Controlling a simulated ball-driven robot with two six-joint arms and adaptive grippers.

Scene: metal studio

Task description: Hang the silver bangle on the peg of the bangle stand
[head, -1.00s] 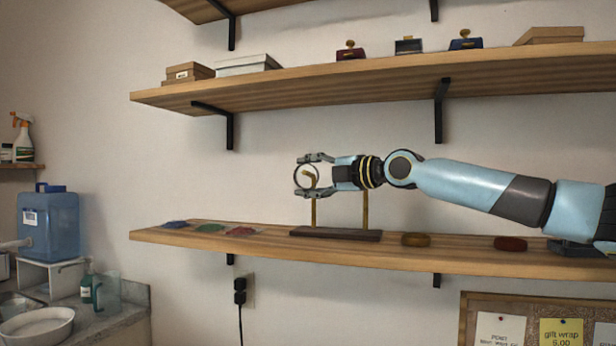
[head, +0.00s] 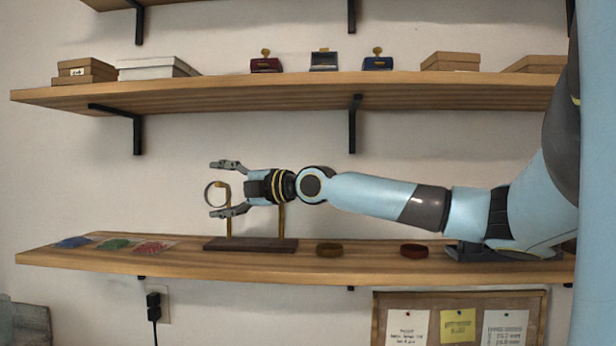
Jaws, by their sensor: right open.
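The silver bangle (head: 206,196) is a thin ring at the left post of the bangle stand (head: 250,244). The stand has a dark wooden base and brass posts, and sits on the lower shelf. The bangle appears to hang around the short peg at the top of that post; the exact contact is too small to tell. My right gripper (head: 217,188) comes in from the right and is open, one finger above the bangle and one below it, both seemingly apart from it. The gripper and wrist partly cover the right post. My left gripper is not in view.
On the lower shelf (head: 370,263), blue, green and red flat items (head: 113,244) lie left of the stand. The upper shelf (head: 230,98) holds boxes and small cases.

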